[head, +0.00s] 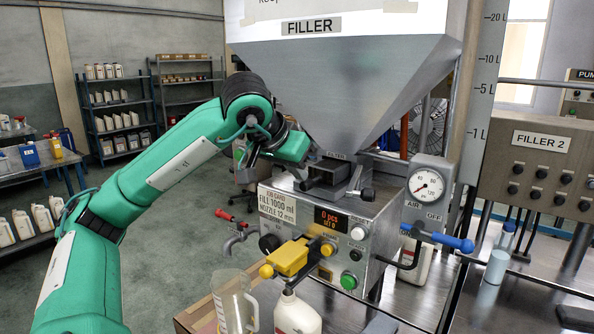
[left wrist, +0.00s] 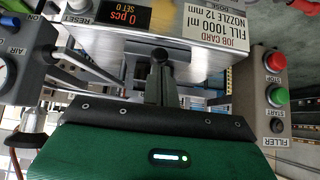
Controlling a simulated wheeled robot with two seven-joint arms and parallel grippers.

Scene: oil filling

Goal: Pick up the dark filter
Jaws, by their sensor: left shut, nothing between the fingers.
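The dark filter (head: 327,174) is a small blocky dark part seated on top of the filler machine, under the steel hopper and by the FILTER label. My left gripper (head: 312,160) reaches in from the left, just beside and above the filter. In the left wrist view, my left gripper (left wrist: 160,65) has its fingers together and nothing shows between them. I cannot tell whether the fingertips touch the filter. The filter is not clearly made out in the wrist view. My right gripper is not in view.
The filler's front panel (head: 331,218) carries a display, buttons and a yellow handle (head: 290,257). The hopper (head: 345,85) hangs close above. An air gauge (head: 426,184) with a blue lever is at right. A white jug (head: 297,314) and a clear measuring jug (head: 234,300) stand in front.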

